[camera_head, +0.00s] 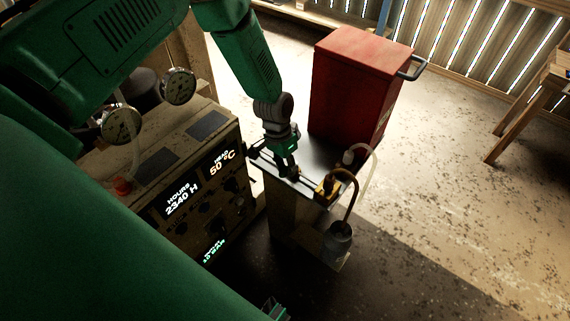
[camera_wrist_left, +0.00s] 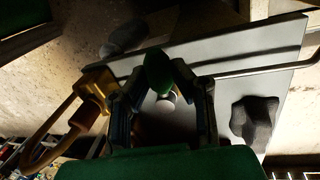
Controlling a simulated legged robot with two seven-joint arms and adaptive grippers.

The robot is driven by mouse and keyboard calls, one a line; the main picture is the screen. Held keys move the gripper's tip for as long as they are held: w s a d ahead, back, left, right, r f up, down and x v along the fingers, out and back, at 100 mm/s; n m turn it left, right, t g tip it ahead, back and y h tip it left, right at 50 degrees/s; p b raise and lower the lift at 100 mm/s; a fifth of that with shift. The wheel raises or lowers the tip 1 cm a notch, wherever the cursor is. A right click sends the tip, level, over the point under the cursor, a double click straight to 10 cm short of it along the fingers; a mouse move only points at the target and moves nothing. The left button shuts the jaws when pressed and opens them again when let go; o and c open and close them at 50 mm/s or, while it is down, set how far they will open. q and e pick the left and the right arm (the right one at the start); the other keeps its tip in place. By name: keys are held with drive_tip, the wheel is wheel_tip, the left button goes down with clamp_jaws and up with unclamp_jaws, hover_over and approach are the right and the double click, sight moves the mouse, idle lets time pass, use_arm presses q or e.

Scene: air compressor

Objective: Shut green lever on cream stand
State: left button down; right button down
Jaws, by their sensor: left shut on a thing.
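The cream stand (camera_head: 291,222) has a dark flat top and stands right of the compressor panel. A thin pipe runs across its top to a yellow fitting (camera_head: 327,188). My left gripper (camera_head: 287,172) reaches down onto the pipe over the stand. In the left wrist view, the green lever (camera_wrist_left: 158,72) has a rounded end that sits between the fingertips of my left gripper (camera_wrist_left: 160,85), which is shut on it. The lever's lower part is hidden by the fingers and shadow. A small part of my own body, perhaps the right gripper (camera_head: 273,308), shows at the bottom edge.
The compressor panel (camera_head: 205,190) with lit readouts and two gauges (camera_head: 178,86) stands close on the left. A red cabinet (camera_head: 360,85) is behind the stand. A hose drops from the yellow fitting to a grey canister (camera_head: 338,243).

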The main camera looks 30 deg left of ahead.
use_arm(q)
drive_tip(key=shift+w+d+r+n, duration=0.15)
drive_tip(key=shift+w+n, duration=0.1)
drive_tip(key=shift+n, duration=0.35)
drive_tip(key=shift+w, duration=0.1)
drive_tip(key=c, duration=1.4)
unclamp_jaws()
drive_tip(key=shift+o, duration=0.2)
wheel_tip(320, 180, up, 7)
drive_tip(key=a, duration=0.1)
drive_tip(key=shift+a, duration=0.2)
